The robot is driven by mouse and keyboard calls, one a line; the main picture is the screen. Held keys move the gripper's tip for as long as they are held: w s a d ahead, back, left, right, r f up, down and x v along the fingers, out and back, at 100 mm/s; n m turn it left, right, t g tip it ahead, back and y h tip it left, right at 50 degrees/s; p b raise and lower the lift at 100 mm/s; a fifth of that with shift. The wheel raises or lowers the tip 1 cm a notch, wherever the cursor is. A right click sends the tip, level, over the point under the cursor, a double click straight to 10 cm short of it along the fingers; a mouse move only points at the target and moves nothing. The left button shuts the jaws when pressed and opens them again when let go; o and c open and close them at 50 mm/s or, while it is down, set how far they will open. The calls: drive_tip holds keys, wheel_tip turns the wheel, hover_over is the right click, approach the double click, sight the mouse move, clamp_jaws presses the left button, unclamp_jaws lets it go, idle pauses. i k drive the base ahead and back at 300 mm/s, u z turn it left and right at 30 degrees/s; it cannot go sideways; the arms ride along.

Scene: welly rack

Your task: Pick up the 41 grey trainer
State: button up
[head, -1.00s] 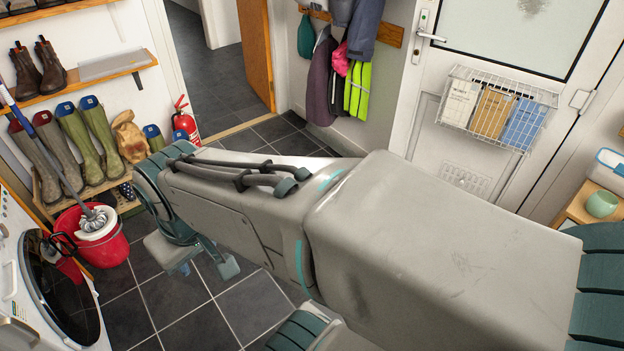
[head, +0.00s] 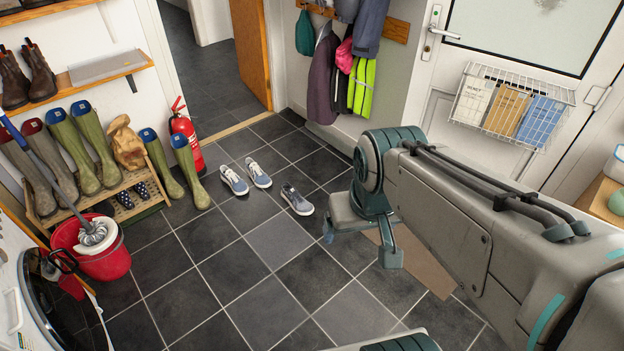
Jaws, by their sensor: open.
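Three trainers lie on the dark tiled floor in the middle of the head view. A grey trainer (head: 297,200) with a pale sole lies apart, on the right. Two grey-blue and white trainers, a left one (head: 233,180) and a right one (head: 258,174), lie side by side. No size number is readable on any of them. My gripper (head: 360,246) is open, pointing down to the right of the lone grey trainer and apart from it. I see nothing between its fingers.
A low wooden rack (head: 120,208) with several wellies stands at left, behind a red mop bucket (head: 95,245). A red fire extinguisher (head: 186,140) stands by the doorway. A brown mat (head: 425,265) lies partly behind my arm. The central floor is clear.

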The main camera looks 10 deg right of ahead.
sight(302, 207)
drive_tip(key=u, duration=0.1)
drive_tip(key=i, duration=2.65)
drive_tip(key=u, duration=0.25)
